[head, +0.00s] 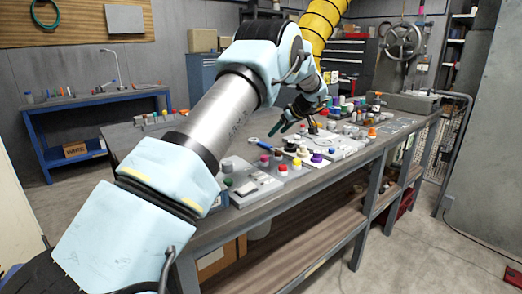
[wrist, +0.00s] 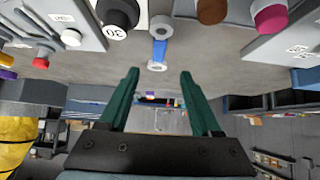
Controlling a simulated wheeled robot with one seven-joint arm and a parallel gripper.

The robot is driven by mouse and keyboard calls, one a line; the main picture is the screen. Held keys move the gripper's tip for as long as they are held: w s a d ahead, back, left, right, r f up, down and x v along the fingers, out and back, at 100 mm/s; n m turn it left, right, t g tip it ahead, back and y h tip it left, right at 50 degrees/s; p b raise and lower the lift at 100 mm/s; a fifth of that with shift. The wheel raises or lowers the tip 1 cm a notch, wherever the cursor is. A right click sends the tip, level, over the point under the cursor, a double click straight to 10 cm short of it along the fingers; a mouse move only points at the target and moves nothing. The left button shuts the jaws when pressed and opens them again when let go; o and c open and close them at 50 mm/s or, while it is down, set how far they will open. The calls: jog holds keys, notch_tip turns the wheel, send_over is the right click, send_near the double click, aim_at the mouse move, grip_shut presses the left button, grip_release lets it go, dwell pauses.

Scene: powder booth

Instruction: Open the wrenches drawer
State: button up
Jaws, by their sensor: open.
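A dark cabinet with several drawers (head: 345,58) stands against the back wall in the head view, partly hidden behind the yellow hose and my arm. Its drawers look shut, and no wrenches label is legible. A blue cabinet (head: 203,74) stands further left at the back; its front is partly hidden. My gripper (head: 290,126) is above the workbench, well short of both cabinets. In the wrist view my gripper (wrist: 160,72) has its two dark green fingers wide apart, with nothing between them.
The long grey workbench (head: 215,232) carries several coloured knobs and plates and lies between me and the cabinets. A yellow hose (head: 322,22) hangs behind my arm. A blue table (head: 60,157) stands at the left.

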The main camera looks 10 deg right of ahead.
aim_at(264, 143)
jog(key=p+x, duration=0.1)
jog(key=x, duration=0.4)
jog(key=shift+p, duration=0.4)
jog(key=p+x, duration=0.1)
jog(key=x, duration=0.1)
jog(key=p+x, duration=0.1)
jog(key=p, duration=0.1)
jog(key=shift+w+a+f, duration=0.1)
jog(key=shift+w+a, duration=0.05)
jog(key=shift+w, duration=0.35)
jog(key=shift+w+a+f, duration=0.1)
jog(key=shift+w+f, duration=0.25)
jog(key=shift+f, duration=0.2)
grip_shut()
jog(key=shift+r, duration=0.1)
